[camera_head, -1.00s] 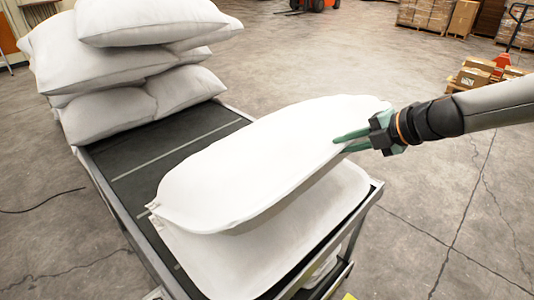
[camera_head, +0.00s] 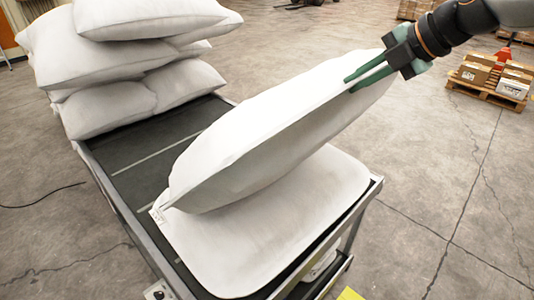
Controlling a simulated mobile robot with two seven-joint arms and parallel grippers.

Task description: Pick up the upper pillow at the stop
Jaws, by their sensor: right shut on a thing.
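The upper pillow (camera_head: 270,135) is white and tilted in the head view. Its right end is raised well above the lower pillow (camera_head: 285,220), and its left end hangs low, at or close to the lower pillow's left edge. My right gripper (camera_head: 350,82) is shut on the raised right end of the upper pillow, with its green fingers on the near face. The lower pillow lies flat on the dark conveyor (camera_head: 150,180) at its near end. My left gripper is not in view.
Several white pillows (camera_head: 110,60) are stacked at the far left end of the conveyor. A pallet with boxes (camera_head: 490,85) stands on the floor at the right. A dark cable (camera_head: 45,197) lies on the floor at the left. The conveyor's middle is bare.

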